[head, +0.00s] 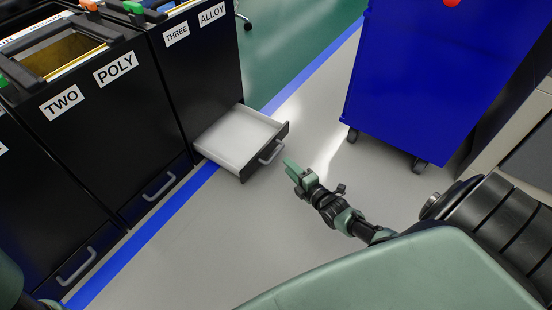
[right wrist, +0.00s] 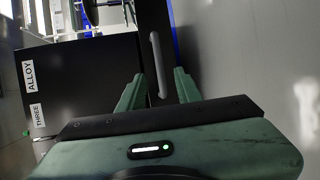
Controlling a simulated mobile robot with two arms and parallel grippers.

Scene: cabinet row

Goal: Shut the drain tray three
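The drain tray three (head: 236,138) is a pale open tray pulled out from the bottom of the black cabinet labelled THREE and ALLOY (head: 200,70). Its dark front carries a grey bar handle (head: 271,152). My right gripper (head: 290,166) is just right of the handle, apart from it in the head view. In the right wrist view my right gripper (right wrist: 158,80) has its two green fingers spread, with the handle (right wrist: 158,62) showing between and beyond them. It holds nothing.
Cabinet two, labelled POLY (head: 90,100), stands to the left with its bottom tray (head: 160,188) shut. A blue wheeled cabinet (head: 430,75) stands at the upper right. Grey floor (head: 210,245) is clear in front of the cabinets, crossed by a blue line.

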